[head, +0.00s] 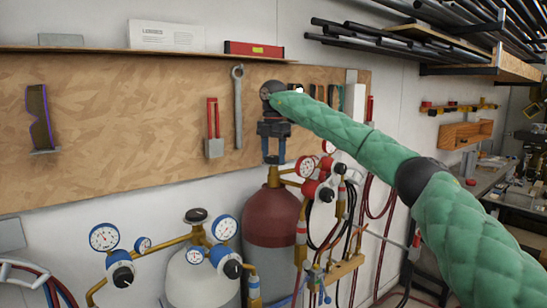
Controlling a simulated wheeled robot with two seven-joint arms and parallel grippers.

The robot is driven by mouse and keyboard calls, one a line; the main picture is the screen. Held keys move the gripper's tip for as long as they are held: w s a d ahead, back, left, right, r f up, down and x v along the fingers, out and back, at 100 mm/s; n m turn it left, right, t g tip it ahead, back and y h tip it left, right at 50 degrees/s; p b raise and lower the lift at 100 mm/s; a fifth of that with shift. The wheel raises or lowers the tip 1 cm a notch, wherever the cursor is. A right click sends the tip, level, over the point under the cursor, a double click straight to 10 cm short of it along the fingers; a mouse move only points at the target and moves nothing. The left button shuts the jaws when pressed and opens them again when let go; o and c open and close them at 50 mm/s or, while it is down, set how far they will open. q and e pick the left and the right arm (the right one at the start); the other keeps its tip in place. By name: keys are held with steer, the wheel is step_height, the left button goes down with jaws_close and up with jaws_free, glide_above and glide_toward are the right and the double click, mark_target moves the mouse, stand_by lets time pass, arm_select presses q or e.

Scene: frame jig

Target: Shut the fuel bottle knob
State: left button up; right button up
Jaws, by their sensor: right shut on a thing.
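The fuel bottle appears to be the cylinder with a dark red shoulder and grey body (270,218), standing upright against the wall in the middle of the head view. A brass valve stem (273,177) rises from its top. My right gripper (272,160) points down over this stem, with its dark blue fingers on either side. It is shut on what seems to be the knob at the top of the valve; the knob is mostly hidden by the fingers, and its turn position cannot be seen. My left gripper is not in view.
A white cylinder with a dark knob (196,215) and gauges stands to the left. A regulator with red-rimmed gauges (306,167) and hoses sits just right of the red cylinder. The wooden tool board (120,125) is close behind my gripper, with a shelf above.

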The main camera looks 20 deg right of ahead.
steer(key=shift+m+b, duration=0.3)
steer(key=shift+m, duration=1.5)
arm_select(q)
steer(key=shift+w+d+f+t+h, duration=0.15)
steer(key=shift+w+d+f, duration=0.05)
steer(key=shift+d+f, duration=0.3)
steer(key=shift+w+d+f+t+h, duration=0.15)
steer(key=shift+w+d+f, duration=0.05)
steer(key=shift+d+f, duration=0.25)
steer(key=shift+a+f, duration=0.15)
arm_select(e)
steer(key=o, duration=1)
arm_select(q)
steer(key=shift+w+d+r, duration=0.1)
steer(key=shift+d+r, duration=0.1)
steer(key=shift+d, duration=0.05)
steer(key=shift+b, duration=0.3)
arm_select(e)
steer(key=shift+r, duration=0.1)
